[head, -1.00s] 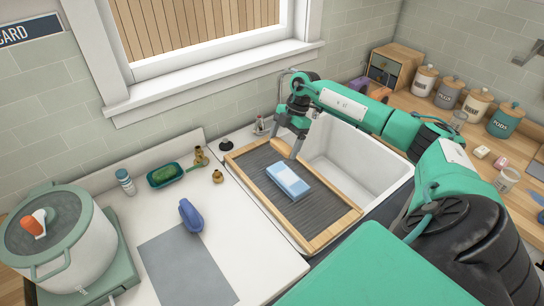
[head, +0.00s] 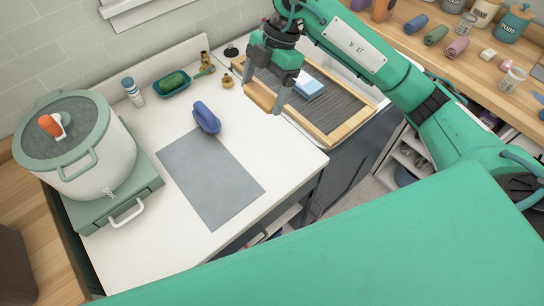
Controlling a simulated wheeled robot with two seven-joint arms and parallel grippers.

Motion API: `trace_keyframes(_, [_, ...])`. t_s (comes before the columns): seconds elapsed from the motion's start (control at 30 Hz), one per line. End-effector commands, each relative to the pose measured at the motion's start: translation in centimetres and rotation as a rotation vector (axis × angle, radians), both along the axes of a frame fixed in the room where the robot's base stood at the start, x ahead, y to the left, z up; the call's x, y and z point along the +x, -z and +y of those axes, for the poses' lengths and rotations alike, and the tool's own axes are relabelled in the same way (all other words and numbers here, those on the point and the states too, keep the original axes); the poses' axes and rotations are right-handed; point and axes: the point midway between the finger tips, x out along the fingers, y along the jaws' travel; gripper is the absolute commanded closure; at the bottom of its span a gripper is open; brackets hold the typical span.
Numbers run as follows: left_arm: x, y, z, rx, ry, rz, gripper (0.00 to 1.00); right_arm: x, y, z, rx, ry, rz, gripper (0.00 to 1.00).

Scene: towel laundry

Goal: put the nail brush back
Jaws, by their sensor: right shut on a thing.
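My right gripper (head: 264,97) is shut on a small tan wooden block, which looks like the nail brush (head: 261,96). It holds the block above the right side of the white worktop, in front of the wood-framed draining tray. Bristles cannot be made out, and the fingers cover part of the block. My left gripper is not in view.
The draining tray (head: 352,133) carries a blue sponge (head: 309,88). On the worktop (head: 150,245) are a grey mat (head: 212,182), a blue rounded object (head: 207,117), a green dish (head: 174,82), a bottle (head: 132,92) and a large pot (head: 100,150). The worktop's front is clear.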

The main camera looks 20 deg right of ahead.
Motion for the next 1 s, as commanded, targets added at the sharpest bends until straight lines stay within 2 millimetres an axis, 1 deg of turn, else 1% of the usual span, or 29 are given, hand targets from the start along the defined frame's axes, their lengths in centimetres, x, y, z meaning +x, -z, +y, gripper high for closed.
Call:
trace_keyframes(0.07, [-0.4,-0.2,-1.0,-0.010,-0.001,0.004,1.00,-0.3,0.6,0.3,0.000,-0.004,0.004,0.33])
trace_keyframes(0.17, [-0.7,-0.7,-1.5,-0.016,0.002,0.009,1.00,-0.4,2.3,0.3,0.000,-0.004,0.007,0.33])
trace_keyframes(0.2, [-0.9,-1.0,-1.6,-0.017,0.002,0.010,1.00,-0.4,3.3,0.3,-0.001,-0.003,0.009,0.33])
trace_keyframes(0.27, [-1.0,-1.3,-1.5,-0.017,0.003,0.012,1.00,-0.4,4.9,0.3,-0.001,-0.002,0.009,0.33])
trace_keyframes(0.5, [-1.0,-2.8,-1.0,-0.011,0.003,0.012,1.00,-0.4,11.2,0.2,-0.001,-0.003,0.008,0.33])
trace_keyframes(0.6, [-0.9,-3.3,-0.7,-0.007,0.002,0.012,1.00,-0.3,13.3,0.3,0.000,-0.003,0.006,0.33])
trace_keyframes(0.7, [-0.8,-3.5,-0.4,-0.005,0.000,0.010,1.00,-0.2,14.7,0.3,0.000,-0.004,0.003,0.33])
trace_keyframes(0.87, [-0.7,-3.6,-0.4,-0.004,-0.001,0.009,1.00,-0.2,15.8,0.3,0.001,-0.003,0.003,0.33])
trace_keyframes(1.0, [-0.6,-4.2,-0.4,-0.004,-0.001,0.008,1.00,-0.3,17.4,0.3,0.000,-0.003,0.005,0.33])
